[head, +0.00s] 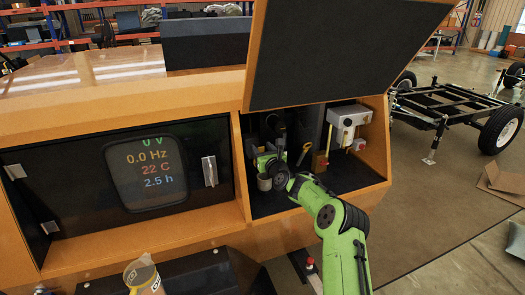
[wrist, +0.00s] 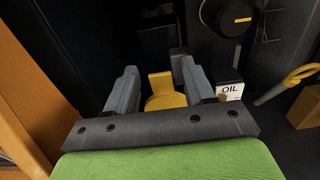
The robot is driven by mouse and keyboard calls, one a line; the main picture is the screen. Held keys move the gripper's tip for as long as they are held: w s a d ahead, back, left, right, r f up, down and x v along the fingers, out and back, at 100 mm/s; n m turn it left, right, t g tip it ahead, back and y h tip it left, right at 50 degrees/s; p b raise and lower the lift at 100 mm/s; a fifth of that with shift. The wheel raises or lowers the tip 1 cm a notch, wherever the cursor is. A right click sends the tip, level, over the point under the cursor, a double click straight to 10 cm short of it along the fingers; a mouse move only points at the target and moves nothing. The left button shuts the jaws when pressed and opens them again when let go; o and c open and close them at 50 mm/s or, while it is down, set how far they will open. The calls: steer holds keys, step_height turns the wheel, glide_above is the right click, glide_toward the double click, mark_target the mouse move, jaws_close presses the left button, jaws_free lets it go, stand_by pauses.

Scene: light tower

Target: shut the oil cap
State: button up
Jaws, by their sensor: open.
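The yellow oil cap (wrist: 166,102) shows in the wrist view as a round piece with a raised tab on its far side. It lies low, between and beneath the two grey fingers of my gripper (wrist: 160,70). The gripper is open, one finger on each side of the cap, and holds nothing. I cannot tell whether a finger touches it. The gripper's front bar hides the cap's near edge. A white OIL label (wrist: 229,91) is just right of the right finger. In the head view my arm reaches into the open compartment, and I cannot make out the cap there.
A dark round knob (wrist: 228,17) with a yellow mark is beyond the label. A yellow loop handle (wrist: 301,73) is at the right. The raised panel (head: 340,50) hangs above the compartment. A white box (head: 349,117) is on its right wall, and a display (head: 155,175) is left.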

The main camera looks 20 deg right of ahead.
steer(key=shift+c, duration=0.4)
jaws_close()
